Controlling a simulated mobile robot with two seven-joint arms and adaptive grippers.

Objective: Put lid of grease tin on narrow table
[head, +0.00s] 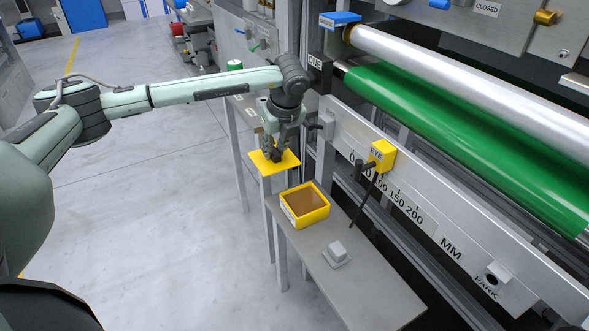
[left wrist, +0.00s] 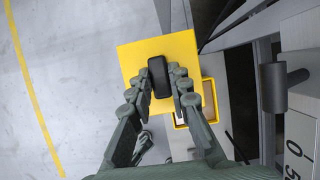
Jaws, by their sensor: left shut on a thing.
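The lid of the grease tin is a flat yellow square plate (head: 264,164) with a black knob (left wrist: 160,76). My left gripper (head: 275,152) points down and is shut on the knob; its two fingers flank the knob in the left wrist view. The grease tin (head: 290,212) is a yellow open box with brown filling, standing on the grey narrow table (head: 380,295). The lid is beyond the tin's far end, and the tin is partly hidden behind it in the left wrist view. Whether the lid touches anything below is unclear. My right gripper is out of view.
A small grey block (head: 337,252) sits on the narrow table in front of the tin. The floor on the left is clear.

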